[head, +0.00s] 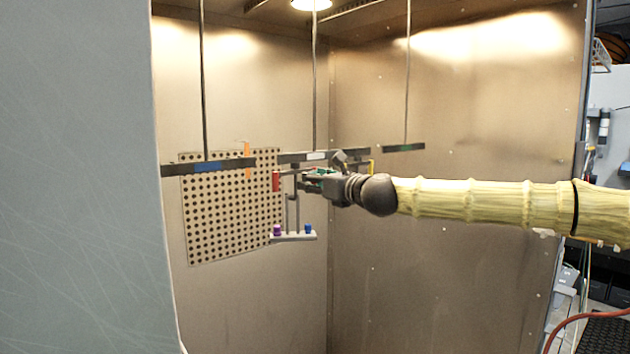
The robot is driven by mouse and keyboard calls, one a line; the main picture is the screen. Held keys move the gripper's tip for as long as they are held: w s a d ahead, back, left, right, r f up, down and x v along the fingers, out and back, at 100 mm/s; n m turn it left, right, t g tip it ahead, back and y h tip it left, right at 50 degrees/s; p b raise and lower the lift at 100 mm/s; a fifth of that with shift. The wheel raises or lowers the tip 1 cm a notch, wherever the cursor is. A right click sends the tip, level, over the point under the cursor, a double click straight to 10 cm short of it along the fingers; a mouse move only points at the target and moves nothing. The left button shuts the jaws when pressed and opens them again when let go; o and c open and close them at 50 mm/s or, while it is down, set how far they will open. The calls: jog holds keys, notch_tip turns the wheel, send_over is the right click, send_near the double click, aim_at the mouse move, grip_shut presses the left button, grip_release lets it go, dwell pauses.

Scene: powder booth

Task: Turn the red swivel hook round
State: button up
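A small upright red piece (276,181), which looks like the red swivel hook, hangs just below the dark crossbar in front of the perforated panel. Its hook shape is too small to make out. My gripper (296,180) reaches in from the right, its fingertips close to the right side of the red piece. I cannot tell whether they touch it, nor how far apart the fingers are. A green patch (318,171) shows at the gripper, partly hidden by it.
A perforated panel (215,225) stands behind. Dark bars with a blue mark (207,167) and a green mark (404,148) hang from rods. An orange piece (247,160) and a yellow piece (371,167) hang nearby. A small shelf (293,237) below carries purple and blue pieces.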

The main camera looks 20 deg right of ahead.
jog(key=shift+d, duration=0.2)
jog(key=v, duration=0.9)
jog(key=shift+p, duration=0.35)
dwell(0.5)
